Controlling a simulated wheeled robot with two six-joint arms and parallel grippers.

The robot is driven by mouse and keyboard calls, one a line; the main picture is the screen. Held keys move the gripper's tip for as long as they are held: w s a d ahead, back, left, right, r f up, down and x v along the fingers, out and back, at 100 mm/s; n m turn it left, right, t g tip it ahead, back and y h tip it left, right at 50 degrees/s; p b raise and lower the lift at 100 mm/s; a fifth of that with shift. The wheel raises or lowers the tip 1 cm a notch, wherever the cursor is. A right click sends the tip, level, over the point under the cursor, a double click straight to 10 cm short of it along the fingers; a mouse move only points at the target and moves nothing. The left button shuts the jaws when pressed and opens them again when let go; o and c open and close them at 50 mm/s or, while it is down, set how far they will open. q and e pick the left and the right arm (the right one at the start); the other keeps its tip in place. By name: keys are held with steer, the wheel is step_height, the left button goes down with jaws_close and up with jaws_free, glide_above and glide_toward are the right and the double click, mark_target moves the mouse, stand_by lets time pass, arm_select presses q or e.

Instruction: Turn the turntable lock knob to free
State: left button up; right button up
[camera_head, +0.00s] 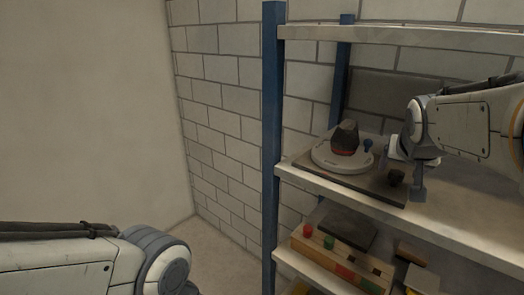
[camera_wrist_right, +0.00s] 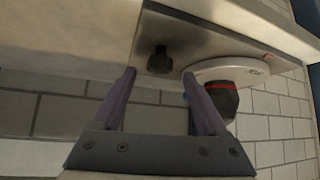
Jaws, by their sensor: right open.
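The dark lock knob (camera_head: 396,177) sits at the front right corner of a flat base plate (camera_head: 372,187) on the middle shelf. The white round turntable (camera_head: 333,163) rests on the same plate, left of the knob, with a black object with a red band (camera_head: 345,138) on it. My right gripper (camera_head: 405,170) is open at the knob. In the right wrist view, the knob (camera_wrist_right: 159,60) appears between and just beyond my two fingertips (camera_wrist_right: 158,76); contact is not visible. A white turntable edge (camera_wrist_right: 222,70) shows to the right. My left gripper is out of view.
A blue ball-topped handle (camera_head: 368,145) stands by the turntable. A blue shelf post (camera_head: 272,140) rises at left, and an upper shelf (camera_head: 400,36) spans above. The lower shelf holds a wooden block tray (camera_head: 325,262). The middle shelf is bare at right (camera_head: 465,200).

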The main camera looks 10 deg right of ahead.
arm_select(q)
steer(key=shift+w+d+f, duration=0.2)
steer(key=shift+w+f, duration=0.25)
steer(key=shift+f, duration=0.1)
arm_select(e)
steer(key=shift+x, duration=1.3)
jaws_close()
